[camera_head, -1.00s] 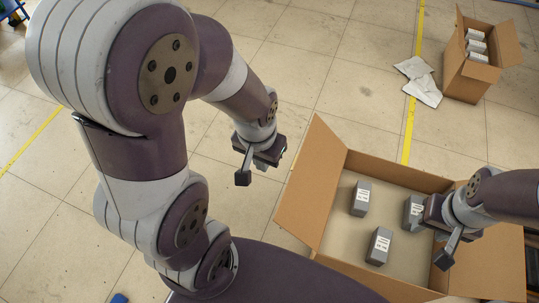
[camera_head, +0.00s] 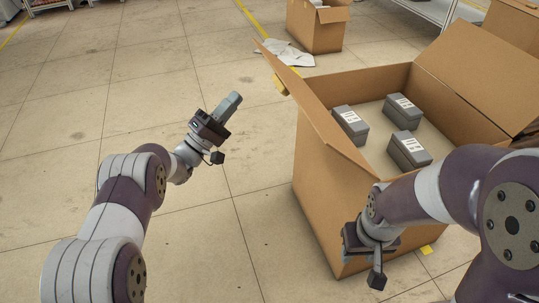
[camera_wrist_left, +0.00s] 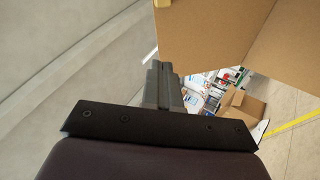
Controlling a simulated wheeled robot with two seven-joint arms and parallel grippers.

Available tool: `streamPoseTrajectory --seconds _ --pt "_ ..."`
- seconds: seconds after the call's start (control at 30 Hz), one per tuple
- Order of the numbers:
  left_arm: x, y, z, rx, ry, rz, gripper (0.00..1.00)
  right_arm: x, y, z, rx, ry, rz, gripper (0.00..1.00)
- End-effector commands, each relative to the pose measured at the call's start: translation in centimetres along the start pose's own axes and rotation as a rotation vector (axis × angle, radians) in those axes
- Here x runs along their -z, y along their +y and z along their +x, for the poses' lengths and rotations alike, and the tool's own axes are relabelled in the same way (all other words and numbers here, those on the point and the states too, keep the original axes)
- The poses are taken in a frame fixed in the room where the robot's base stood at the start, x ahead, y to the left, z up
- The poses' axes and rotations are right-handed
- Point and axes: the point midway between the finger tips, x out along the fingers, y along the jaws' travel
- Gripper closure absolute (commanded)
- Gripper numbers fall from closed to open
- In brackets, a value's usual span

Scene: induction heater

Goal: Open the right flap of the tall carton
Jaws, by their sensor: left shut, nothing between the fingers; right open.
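A large brown carton (camera_head: 318,205) stands open at the right in the head view. Its left flap (camera_head: 322,115) leans up and outward; another flap (camera_head: 480,75) at the far right stands folded outward. Grey labelled boxes (camera_head: 404,112) lie inside. My left gripper (camera_head: 228,105) is shut and empty, in the air left of the carton and apart from it. In the left wrist view its fingers (camera_wrist_left: 163,85) are together, with brown cardboard (camera_wrist_left: 225,35) beyond at upper right. My right gripper (camera_head: 364,258) is open before the carton's near side; contact is unclear. My right arm hides part of the carton.
A smaller open carton (camera_head: 318,28) stands at the back, beside crumpled pale sheets (camera_head: 287,54). Another carton (camera_head: 515,25) is at the far right edge. The floor (camera_head: 95,105) at left is clear.

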Motion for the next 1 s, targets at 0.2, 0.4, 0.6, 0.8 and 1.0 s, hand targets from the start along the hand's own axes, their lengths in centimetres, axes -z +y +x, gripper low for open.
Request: streamPoseTrajectory --seconds 0.2,0.4,0.6,0.8,1.0 --pt "-4.0 -4.1 -6.6 -0.181 -0.242 -0.264 1.0 -0.8 0.0 7.1 0.0 0.002 0.0 0.57" --pt "-4.8 -3.0 -5.1 -0.201 -0.278 -0.304 1.0 -0.7 0.0 6.0 0.0 0.002 0.0 0.57" --pt "-5.8 -1.7 -0.9 -0.199 -0.275 -0.304 1.0 -0.4 0.0 3.9 0.0 0.002 0.0 0.57" --pt "-6.7 -0.7 2.9 -0.197 -0.273 -0.304 1.0 0.0 0.0 0.8 0.0 0.002 0.0 0.57" --pt "-7.5 -1.0 5.1 -0.2 -0.275 -0.299 1.0 -0.1 0.0 1.3 0.0 0.002 0.0 0.57"
